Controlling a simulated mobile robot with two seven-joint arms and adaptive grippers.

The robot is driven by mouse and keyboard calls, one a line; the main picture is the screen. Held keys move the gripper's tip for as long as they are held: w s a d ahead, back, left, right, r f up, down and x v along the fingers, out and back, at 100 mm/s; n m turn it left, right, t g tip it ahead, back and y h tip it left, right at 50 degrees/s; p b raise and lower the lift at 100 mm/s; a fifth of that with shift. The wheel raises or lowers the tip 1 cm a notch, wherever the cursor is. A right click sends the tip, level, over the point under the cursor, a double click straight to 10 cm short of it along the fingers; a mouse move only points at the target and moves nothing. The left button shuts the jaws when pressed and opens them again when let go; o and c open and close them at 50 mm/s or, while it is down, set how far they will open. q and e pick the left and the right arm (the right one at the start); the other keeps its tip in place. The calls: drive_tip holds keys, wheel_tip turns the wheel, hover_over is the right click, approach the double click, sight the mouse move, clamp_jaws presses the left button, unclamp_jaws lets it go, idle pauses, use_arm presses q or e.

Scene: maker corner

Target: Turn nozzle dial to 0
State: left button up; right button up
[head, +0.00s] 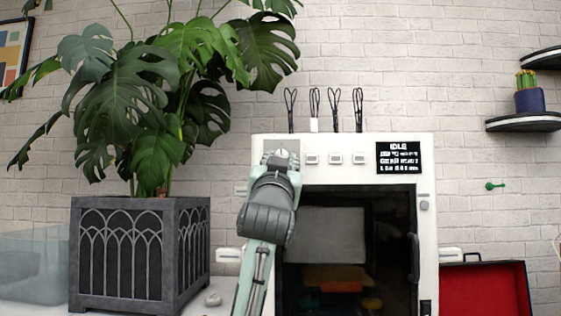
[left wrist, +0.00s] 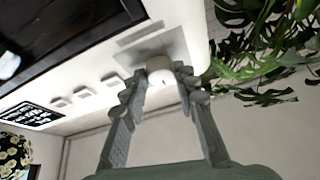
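The white printer (head: 345,143) stands in the middle of the head view, with a nozzle dial at the top left of its front. In the head view my left gripper (head: 281,158) covers most of this dial. In the left wrist view the round white nozzle dial (left wrist: 160,69) sits between the fingertips of my left gripper (left wrist: 159,78). The fingers look closed against its two sides. The dial's pointer and marks cannot be read. My right gripper is in neither view.
Small square buttons (head: 335,159) and a black display (head: 398,158) reading IDLE lie right of the dial. A dark door with a handle (head: 414,258) is below. A large potted plant (head: 140,255) stands close on the left. An open red case (head: 487,290) is at right.

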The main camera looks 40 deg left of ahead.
use_arm(q)
drive_tip(key=o, duration=0.3)
drive_tip(key=shift+o, duration=0.2)
drive_tip(key=v, duration=1.2)
drive_tip(key=shift+f, duration=0.1)
